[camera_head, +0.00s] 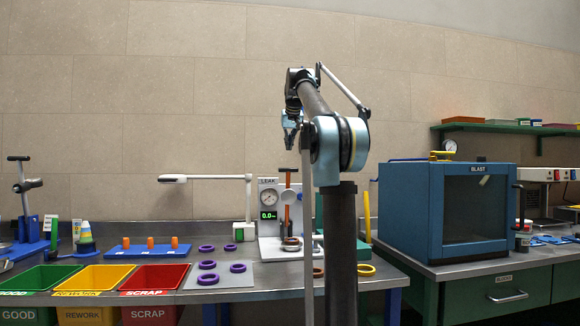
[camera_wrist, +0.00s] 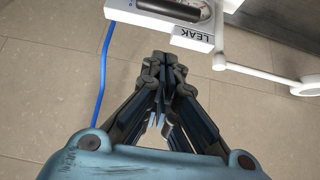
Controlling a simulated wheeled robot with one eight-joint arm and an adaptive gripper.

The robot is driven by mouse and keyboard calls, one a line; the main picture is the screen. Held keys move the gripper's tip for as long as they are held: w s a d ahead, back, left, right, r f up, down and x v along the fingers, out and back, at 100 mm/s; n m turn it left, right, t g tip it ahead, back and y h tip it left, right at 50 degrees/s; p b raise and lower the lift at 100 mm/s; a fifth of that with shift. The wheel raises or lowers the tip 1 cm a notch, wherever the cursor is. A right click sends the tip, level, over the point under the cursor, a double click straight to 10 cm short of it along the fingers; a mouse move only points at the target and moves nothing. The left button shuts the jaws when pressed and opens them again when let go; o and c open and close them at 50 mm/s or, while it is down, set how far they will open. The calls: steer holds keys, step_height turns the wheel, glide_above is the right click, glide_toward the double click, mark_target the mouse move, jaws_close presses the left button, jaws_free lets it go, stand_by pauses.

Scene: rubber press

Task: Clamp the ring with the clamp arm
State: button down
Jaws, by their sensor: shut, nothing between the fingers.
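The leak tester (camera_head: 269,214), with a dial gauge and a green display, stands at the back of the bench.
Several purple rings (camera_head: 207,264) lie on a grey mat left of the tester. A blue tray (camera_head: 150,251) holds orange pieces. A white lamp arm (camera_head: 215,178) reaches left behind them. Red, yellow and green bins line the front left. A blue blast cabinet (camera_head: 445,210) stands right.

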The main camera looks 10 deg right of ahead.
steer(key=shift+w+d+r, duration=0.15)
steer(key=shift+w+r, duration=0.3)
steer(key=shift+w, duration=0.25)
steer(key=shift+d, duration=0.1)
steer(key=shift+w+f, duration=0.45)
steer(key=shift+f, duration=1.05)
steer(key=shift+w+f, duration=0.45)
steer(key=shift+f, duration=1.1)
steer(key=shift+w+f, duration=0.45)
steer(key=shift+f, duration=1.05)
